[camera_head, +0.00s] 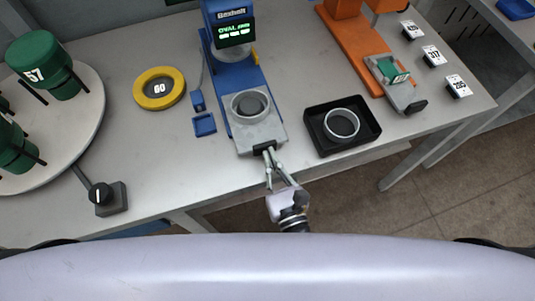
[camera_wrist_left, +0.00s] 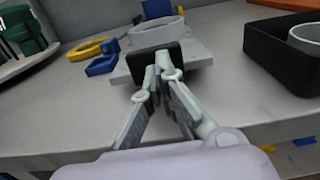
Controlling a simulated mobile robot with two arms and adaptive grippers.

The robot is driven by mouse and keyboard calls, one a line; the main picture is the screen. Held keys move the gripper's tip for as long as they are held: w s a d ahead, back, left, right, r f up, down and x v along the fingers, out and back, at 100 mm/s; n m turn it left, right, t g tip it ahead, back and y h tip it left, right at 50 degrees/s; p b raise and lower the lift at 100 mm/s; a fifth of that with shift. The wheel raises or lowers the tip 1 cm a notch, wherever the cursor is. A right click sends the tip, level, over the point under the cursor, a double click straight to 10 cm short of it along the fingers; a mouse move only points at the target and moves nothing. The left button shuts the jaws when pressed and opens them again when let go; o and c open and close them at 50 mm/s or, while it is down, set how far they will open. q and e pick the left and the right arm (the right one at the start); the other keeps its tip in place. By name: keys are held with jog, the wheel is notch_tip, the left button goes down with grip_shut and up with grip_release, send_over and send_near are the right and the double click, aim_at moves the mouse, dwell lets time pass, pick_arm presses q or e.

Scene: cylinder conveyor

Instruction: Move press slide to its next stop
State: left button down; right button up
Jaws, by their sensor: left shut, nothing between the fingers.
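The blue press (camera_head: 222,14) stands at the back middle with a lit green display. Its grey slide (camera_head: 262,134) sticks out toward the table's front edge and carries a pale ring (camera_head: 235,103) around a dark grey disc. A black handle (camera_head: 259,149) is on the slide's front end; it also shows in the wrist view (camera_wrist_left: 142,66). My left gripper (camera_head: 269,150) is shut and empty, with its fingertips at the handle. In the wrist view the fingertips (camera_wrist_left: 167,63) overlap the handle's front; I cannot tell whether they touch it. My right gripper is not in view.
A black tray (camera_head: 313,142) with a white ring stands right of the slide. An orange press (camera_head: 343,42) stands farther right. A yellow ring (camera_head: 143,93), a blue block (camera_head: 204,124), a black knob box (camera_head: 115,202) and a round platform (camera_head: 88,111) with green parts are left.

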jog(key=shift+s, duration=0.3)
